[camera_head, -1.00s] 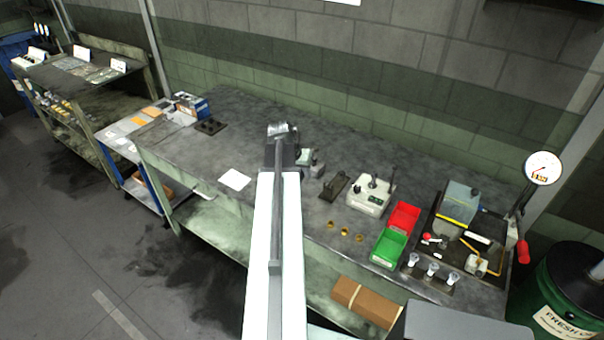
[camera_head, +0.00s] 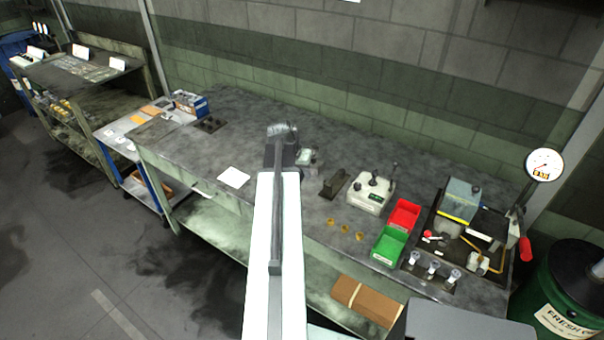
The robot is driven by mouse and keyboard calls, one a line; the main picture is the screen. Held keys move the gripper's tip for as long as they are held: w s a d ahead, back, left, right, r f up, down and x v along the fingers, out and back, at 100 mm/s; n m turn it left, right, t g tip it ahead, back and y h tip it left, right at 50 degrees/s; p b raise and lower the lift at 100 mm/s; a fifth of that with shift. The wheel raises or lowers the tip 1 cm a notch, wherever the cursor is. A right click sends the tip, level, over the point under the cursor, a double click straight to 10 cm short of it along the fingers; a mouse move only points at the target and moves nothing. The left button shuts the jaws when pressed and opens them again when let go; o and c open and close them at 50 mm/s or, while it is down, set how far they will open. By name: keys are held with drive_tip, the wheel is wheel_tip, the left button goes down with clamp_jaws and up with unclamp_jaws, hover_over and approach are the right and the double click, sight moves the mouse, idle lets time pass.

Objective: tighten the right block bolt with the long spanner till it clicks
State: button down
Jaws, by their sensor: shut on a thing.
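My arm reaches up the middle of the head view, over the workbench (camera_head: 235,120). My gripper (camera_head: 281,131) is at its far end, small and partly hidden by my own arm. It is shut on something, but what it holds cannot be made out. A small block-like fixture (camera_head: 309,157) stands on the bench just right of the gripper; contact between them cannot be told. A pale grey box (camera_head: 365,194) with upright posts stands farther right. I cannot pick out the long spanner or the right block bolt with certainty.
A dark stand (camera_head: 333,184), several brass-coloured rings (camera_head: 345,228), a red bin (camera_head: 404,214) and a green bin (camera_head: 389,246) occupy the bench's right half. A round dial (camera_head: 544,165) stands at far right. The bench left of my arm is mostly clear, with a white sheet (camera_head: 233,177).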

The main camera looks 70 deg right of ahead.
drive_tip(key=shift+f+b, duration=0.65)
drive_tip(key=shift+f, duration=0.1)
drive_tip(key=shift+w, duration=0.1)
drive_tip(key=shift+w+m, duration=0.5)
drive_tip(key=shift+w, duration=0.05)
drive_tip(key=shift+w, duration=0.1)
idle(0.3)
drive_tip(key=shift+w+d+m, duration=0.15)
drive_tip(key=shift+w+m, duration=0.25)
drive_tip(key=shift+w, duration=0.05)
drive_tip(key=shift+w+g, duration=0.2)
drive_tip(key=shift+g, duration=0.1)
drive_tip(key=shift+w+d+r+m+y, duration=0.15)
drive_tip(key=shift+w+m+y, duration=0.15)
drive_tip(key=shift+w+m, duration=0.3)
drive_tip(key=shift+w, duration=0.15)
